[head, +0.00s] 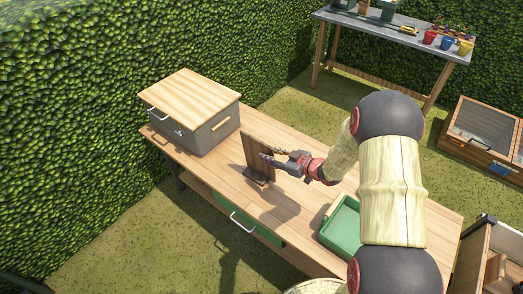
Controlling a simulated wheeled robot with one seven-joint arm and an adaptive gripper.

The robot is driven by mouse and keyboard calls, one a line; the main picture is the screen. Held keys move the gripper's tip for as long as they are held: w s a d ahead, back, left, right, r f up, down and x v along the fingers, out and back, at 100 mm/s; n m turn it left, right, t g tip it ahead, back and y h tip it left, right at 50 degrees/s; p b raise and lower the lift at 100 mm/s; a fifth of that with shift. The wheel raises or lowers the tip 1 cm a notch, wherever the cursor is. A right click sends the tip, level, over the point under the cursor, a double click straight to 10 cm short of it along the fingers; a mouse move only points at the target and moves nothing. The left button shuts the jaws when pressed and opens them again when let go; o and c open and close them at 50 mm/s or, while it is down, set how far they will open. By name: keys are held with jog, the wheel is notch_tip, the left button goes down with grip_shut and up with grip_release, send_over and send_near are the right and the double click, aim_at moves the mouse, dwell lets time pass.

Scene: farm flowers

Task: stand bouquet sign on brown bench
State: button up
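A dark brown wooden board on a small foot, which looks like the bouquet sign (257,162), stands upright on the wooden bench (205,172). The side with any picture does not show clearly from here. My gripper (272,161) is at the right side of the board, with its fingers pointing left at it. The fingers look spread apart. The tips are close to the board's edge, and I cannot tell whether they touch it.
A grey box with a light wooden lid (190,95) stands on the bench's far left. A green tray (342,225) is at the right, and a green drawer (245,222) is in the front. A back table (395,35) holds colored pots. Hedges stand behind.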

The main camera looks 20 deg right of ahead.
jog(key=p+v, duration=0.1)
jog(key=v, duration=0.4)
jog(key=shift+s+d, duration=0.1)
dwell(0.4)
